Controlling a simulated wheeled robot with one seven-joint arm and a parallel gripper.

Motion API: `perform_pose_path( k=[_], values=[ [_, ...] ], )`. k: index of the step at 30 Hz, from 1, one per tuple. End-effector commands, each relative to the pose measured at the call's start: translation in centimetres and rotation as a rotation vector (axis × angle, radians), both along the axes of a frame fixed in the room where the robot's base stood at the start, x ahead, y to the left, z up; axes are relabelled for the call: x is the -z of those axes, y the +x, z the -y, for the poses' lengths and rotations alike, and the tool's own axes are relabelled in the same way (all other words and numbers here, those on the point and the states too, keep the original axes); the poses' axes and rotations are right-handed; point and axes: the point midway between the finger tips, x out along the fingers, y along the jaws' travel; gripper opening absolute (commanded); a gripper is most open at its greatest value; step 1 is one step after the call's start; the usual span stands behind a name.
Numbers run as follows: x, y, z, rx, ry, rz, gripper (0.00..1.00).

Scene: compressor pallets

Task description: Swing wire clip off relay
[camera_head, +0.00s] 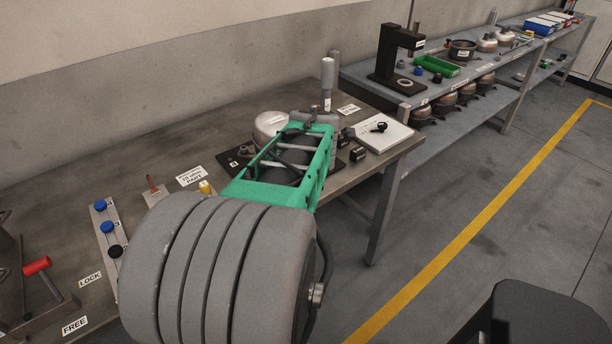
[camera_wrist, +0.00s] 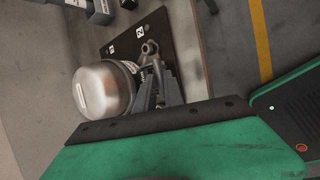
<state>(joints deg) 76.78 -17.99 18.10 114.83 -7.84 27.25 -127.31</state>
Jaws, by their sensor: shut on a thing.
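A rounded metal compressor (camera_head: 266,124) stands on the bench behind my green wrist frame, partly hidden by it. In the wrist view the compressor (camera_wrist: 100,92) is a shiny can left of my gripper (camera_wrist: 154,72). The grey fingers are close together at the compressor's side, where the relay is, shut on a small thin part that appears to be the wire clip. The clip and relay are too small and covered to make out clearly. In the head view my arm hides the fingertips.
A white board (camera_head: 384,136) with a black part lies to the right. A black stand (camera_head: 392,62) is on the farther bench.

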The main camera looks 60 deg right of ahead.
Motion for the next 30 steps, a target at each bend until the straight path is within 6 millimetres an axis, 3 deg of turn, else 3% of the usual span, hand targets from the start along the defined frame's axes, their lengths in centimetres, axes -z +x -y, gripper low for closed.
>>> perform_pose_path(
  k=[1,16,30],
  values=[
    [1.6,-0.7,-0.1,0.009,-0.026,0.039,0.0],
    [4.7,-3.2,-1.3,0.009,-0.237,0.459,0.0],
    [6.9,-3.9,-2.0,0.0,-0.414,0.811,0.0]
  ],
)
